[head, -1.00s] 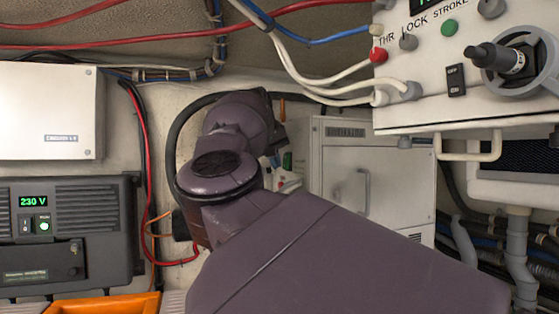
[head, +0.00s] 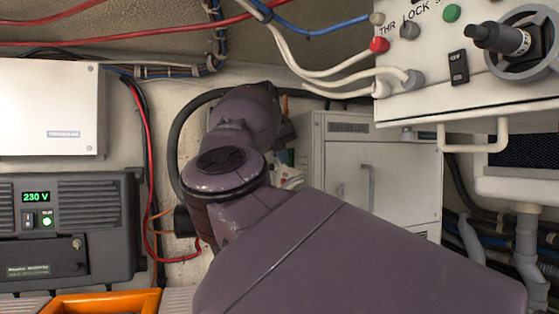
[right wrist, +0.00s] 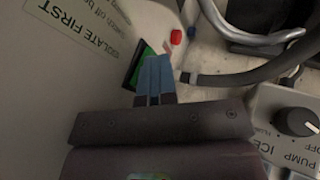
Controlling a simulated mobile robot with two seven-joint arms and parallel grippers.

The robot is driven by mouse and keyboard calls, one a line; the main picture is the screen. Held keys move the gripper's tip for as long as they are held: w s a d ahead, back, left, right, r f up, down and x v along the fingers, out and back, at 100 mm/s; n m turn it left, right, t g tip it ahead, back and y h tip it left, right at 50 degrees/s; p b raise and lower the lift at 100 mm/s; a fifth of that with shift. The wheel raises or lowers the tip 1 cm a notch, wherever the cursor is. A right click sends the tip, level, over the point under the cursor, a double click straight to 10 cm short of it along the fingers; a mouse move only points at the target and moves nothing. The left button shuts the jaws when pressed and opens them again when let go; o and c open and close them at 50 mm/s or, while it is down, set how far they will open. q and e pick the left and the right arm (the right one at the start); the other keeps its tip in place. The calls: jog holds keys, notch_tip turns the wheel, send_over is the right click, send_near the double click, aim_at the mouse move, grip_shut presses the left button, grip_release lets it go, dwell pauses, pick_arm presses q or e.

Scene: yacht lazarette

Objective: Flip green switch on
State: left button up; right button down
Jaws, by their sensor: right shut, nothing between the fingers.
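The green switch (right wrist: 144,56) sits in a dark frame on a pale panel in the right wrist view, partly hidden behind my fingers. My right gripper (right wrist: 157,62) has blue fingers, which are shut together with nothing between them. Their tips overlap the switch in this view; I cannot tell whether they touch it. In the head view my right arm covers the middle, and the fingers are not clear. My left gripper is not in view.
A red button (right wrist: 176,37) is close beyond the fingertips. A grey hose (right wrist: 235,78) and a panel with a black knob (right wrist: 297,122) lie to the right. In the head view, a white control box (head: 425,90) hangs at upper right and a pale cabinet (head: 390,165) stands behind my arm.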

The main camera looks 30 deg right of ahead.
pick_arm(q)
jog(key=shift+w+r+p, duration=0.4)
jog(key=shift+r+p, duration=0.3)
jog(key=shift+p, duration=0.35)
pick_arm(e)
jog(key=shift+w+r, duration=0.15)
jog(key=shift+r, duration=0.65)
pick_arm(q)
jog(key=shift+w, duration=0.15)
pick_arm(e)
jog(key=shift+f, duration=0.1)
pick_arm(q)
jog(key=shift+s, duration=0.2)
pick_arm(e)
jog(key=v, duration=1.1)
